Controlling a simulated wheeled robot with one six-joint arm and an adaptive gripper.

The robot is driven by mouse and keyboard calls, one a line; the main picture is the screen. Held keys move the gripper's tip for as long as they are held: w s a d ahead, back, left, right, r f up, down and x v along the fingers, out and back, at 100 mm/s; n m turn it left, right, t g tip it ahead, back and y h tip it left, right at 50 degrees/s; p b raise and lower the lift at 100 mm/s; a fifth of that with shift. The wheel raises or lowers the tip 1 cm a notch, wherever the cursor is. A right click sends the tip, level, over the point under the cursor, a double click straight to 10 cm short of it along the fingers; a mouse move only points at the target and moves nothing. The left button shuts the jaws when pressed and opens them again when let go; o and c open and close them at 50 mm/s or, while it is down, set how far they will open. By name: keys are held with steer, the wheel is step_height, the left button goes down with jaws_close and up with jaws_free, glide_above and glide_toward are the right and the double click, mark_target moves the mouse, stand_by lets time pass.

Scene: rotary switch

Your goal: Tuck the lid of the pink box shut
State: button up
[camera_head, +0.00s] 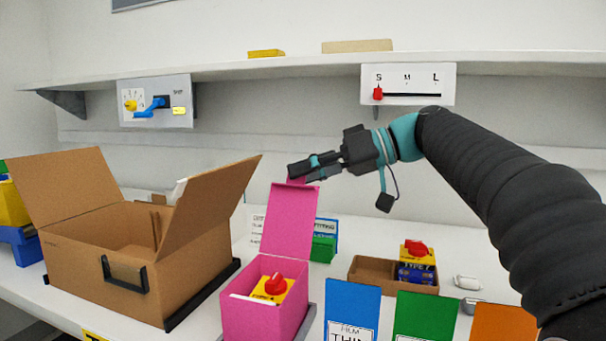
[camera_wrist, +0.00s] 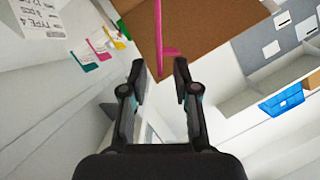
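The pink box (camera_head: 250,315) stands on the table with its lid (camera_head: 289,222) raised nearly upright at the back. Inside the box is a yellow block with a red rotary knob (camera_head: 276,284). My gripper (camera_head: 303,171) is at the top edge of the lid, coming from the right. In the wrist view, my gripper (camera_wrist: 160,78) is open, with a clear gap between its fingers. The lid (camera_wrist: 159,35) shows there as a thin pink strip, nearly edge-on, ending in line with the gap. I cannot tell whether a finger touches it.
A large open cardboard box (camera_head: 110,285) stands left of the pink box. Blue (camera_head: 352,305), green (camera_head: 425,315) and orange (camera_head: 503,322) upright panels are at the front right. A small brown tray (camera_head: 365,272) holds another switch block. A shelf (camera_head: 300,65) runs above.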

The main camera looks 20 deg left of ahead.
steer(key=shift+a+f, duration=0.1)
steer(key=shift+a, duration=0.15)
jaws_close()
steer(key=shift+s, duration=0.15)
